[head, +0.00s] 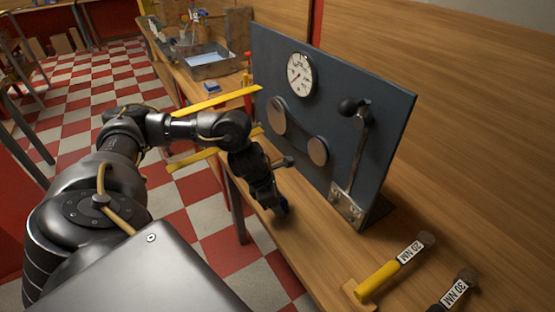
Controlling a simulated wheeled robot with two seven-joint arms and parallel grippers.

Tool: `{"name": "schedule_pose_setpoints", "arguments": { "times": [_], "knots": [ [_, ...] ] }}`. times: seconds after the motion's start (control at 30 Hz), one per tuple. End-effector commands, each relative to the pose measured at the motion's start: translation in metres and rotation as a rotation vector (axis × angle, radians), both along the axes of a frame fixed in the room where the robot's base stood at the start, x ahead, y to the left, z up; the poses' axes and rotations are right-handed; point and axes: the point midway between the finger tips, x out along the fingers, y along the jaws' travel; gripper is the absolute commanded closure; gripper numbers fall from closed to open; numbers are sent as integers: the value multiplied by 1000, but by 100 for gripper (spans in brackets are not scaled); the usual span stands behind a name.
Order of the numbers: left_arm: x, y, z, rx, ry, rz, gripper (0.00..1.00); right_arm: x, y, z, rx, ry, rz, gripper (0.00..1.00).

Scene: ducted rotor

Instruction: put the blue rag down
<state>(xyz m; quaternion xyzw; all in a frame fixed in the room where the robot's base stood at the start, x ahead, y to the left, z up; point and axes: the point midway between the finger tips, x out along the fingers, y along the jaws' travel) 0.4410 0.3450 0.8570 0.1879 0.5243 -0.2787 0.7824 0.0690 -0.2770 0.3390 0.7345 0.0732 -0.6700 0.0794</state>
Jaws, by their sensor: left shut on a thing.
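My left gripper (272,198) reaches in from the left and points down over the bench, in front of the blue-grey panel (340,115). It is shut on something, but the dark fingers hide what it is. I see no blue cloth at the fingers. A small blue item (212,88) lies on the bench further back, near the metal tray; it is too small to tell whether it is a rag. My right gripper is not in view.
The panel carries a gauge (300,74), two round discs and a lever (352,150). Yellow bars (215,102) stick out left of it. Two labelled hammer-like tools (395,266) lie at the front right. A metal tray (212,70) stands at the back. Bare bench shows below the panel.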

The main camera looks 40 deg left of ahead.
Motion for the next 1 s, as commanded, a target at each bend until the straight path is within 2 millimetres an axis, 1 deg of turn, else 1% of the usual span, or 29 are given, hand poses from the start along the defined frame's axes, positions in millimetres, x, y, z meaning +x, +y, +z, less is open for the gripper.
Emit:
{"name": "schedule_pose_setpoints", "arguments": {
  "times": [0.1, 0.13, 0.27, 0.3, 0.53, 0.63, 0.67, 0.77, 1.0],
  "knots": [
    [0, 0, -4, 0, 0, 0, 69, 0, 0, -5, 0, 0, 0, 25],
    [0, 0, -3, 0, 0, 0, 44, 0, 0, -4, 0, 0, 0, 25],
    [0, 0, -3, 0, 0, 0, 27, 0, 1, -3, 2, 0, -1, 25],
    [0, 0, -3, 0, 0, 0, 25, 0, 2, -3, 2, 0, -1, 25],
    [0, 0, -2, 0, 0, 0, 25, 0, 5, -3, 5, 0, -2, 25],
    [0, 0, 3, 0, 0, 0, 25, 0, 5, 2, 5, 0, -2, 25],
    [0, 1, 4, 0, -1, 0, 25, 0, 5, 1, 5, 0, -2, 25],
    [-4, 4, 17, -1, -4, -1, 25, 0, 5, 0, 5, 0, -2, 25],
    [-19, 16, 65, 0, -6, -2, 25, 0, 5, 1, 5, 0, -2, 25]
  ]
}}
